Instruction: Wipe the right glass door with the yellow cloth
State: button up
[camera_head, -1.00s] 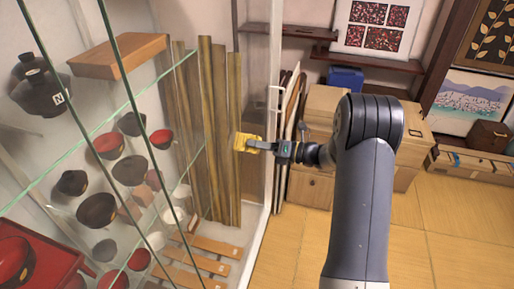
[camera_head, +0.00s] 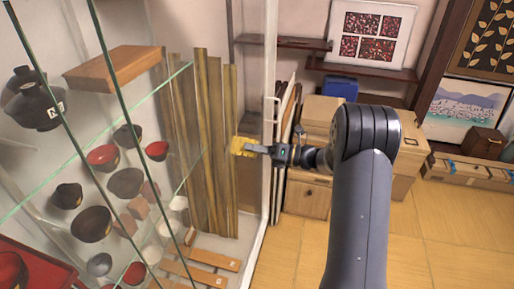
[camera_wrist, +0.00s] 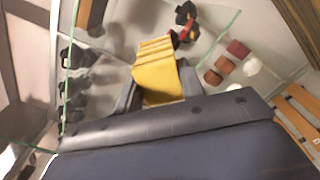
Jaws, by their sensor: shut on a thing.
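The yellow cloth (camera_head: 242,147) is a small folded piece at the end of my arm in the head view. My gripper (camera_head: 260,149) is shut on it. In the wrist view, the cloth (camera_wrist: 157,75) sticks out ahead between the fingers of my gripper (camera_wrist: 160,94). The right glass door (camera_head: 208,130) is a clear pane of the display cabinet, with tall wooden slats showing behind it. The cloth is in front of this pane, near its right side. I cannot tell whether it touches the glass.
Dark and red bowls (camera_head: 103,156) and a wooden block (camera_head: 116,68) stand inside the cabinet on glass shelves. A white cabinet frame (camera_head: 270,170) borders the glass. The tatami floor (camera_head: 450,240) at right is clear.

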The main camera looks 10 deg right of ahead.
jog(key=s+a, duration=0.4)
jog(key=s, duration=0.7)
jog(key=shift+s+a, duration=0.2)
jog(key=shift+a, duration=0.15)
dwell(0.6)
jog(key=shift+d, duration=0.1)
jog(key=shift+v, duration=2.8)
jog(key=shift+s+d, duration=0.1)
jog(key=shift+v, duration=1.4)
